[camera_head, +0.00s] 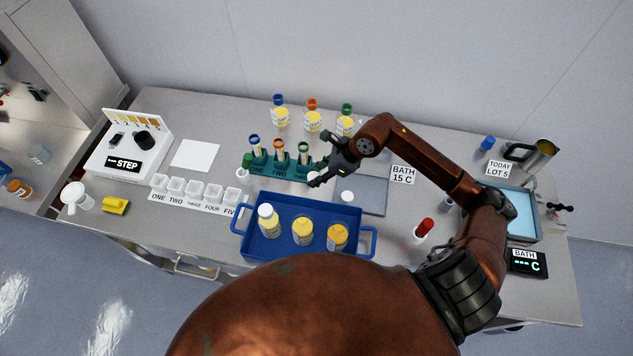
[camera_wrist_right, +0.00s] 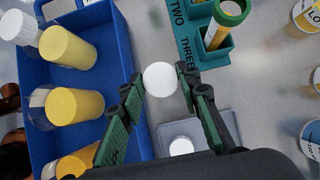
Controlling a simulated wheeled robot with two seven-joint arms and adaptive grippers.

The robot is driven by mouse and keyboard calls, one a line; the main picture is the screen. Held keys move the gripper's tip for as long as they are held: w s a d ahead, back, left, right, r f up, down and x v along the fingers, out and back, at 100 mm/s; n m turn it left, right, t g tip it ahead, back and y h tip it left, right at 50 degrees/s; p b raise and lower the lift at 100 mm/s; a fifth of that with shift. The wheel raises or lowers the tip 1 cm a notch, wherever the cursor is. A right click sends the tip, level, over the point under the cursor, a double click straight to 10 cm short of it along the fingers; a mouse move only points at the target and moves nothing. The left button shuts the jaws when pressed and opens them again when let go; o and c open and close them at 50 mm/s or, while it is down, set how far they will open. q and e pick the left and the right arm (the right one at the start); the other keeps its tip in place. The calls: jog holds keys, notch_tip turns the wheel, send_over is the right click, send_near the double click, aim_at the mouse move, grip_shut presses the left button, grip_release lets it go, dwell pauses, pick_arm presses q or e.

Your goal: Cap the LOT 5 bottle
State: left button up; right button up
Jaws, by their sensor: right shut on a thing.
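My right gripper (camera_head: 318,175) is shut on a white cap (camera_wrist_right: 160,79), held between its fingertips above the bench, between the blue tray and the teal rack. A second white cap (camera_head: 347,197) lies on the grey pad and also shows in the wrist view (camera_wrist_right: 181,146). Three bottles stand in the blue tray (camera_head: 240,246): the left bottle (camera_head: 268,218) has a white cap on, while the middle bottle (camera_head: 302,231) and right bottle (camera_head: 337,236) show yellow tops without caps. I cannot read their lot labels. A sign (camera_head: 498,168) reads TODAY LOT 5. My left gripper is not in view.
The teal rack (camera_head: 262,168) with several tubes stands behind the tray, with yellow-labelled bottles (camera_head: 312,122) further back. A grey pad (camera_head: 372,200) lies right of the gripper. A red-topped tube (camera_head: 424,229) and a water bath (camera_head: 521,213) stand further right. White cups (camera_head: 196,191) are left.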

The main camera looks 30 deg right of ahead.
jog(key=shift+r, duration=0.35)
